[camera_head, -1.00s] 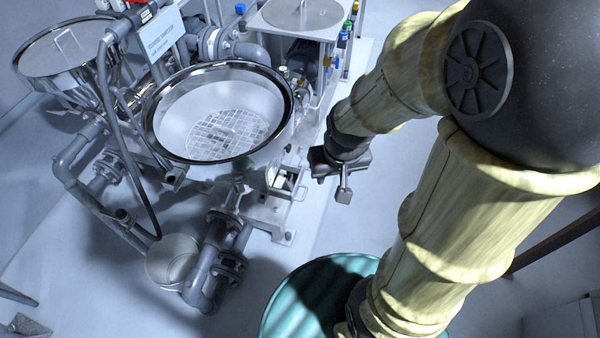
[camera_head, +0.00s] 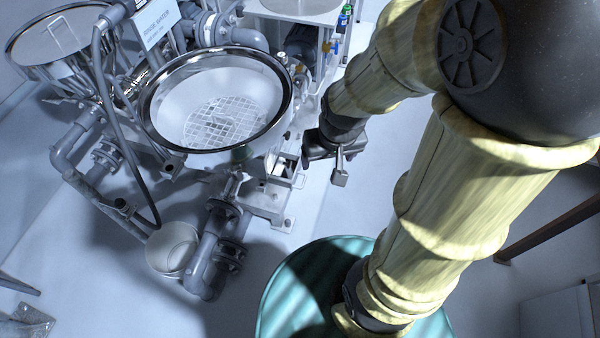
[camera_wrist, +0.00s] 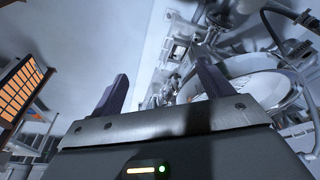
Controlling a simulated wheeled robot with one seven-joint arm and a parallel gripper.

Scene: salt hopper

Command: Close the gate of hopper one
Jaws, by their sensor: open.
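I cannot read which is hopper one. No gate is clearly visible; the area under the front hopper is mostly hidden by its bowl. My gripper (camera_head: 326,158) is just right of the front hopper, apart from it. In the wrist view my gripper (camera_wrist: 162,88) has its two fingers spread with nothing between them, and the hopper bowl (camera_wrist: 262,90) is to their right.
Grey pipes (camera_head: 213,255) and a white bucket (camera_head: 172,250) stand below and left of the front hopper. A teal drum (camera_head: 290,290) is at the bottom centre, under my arm. A metal bracket (camera_head: 268,205) juts near my gripper.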

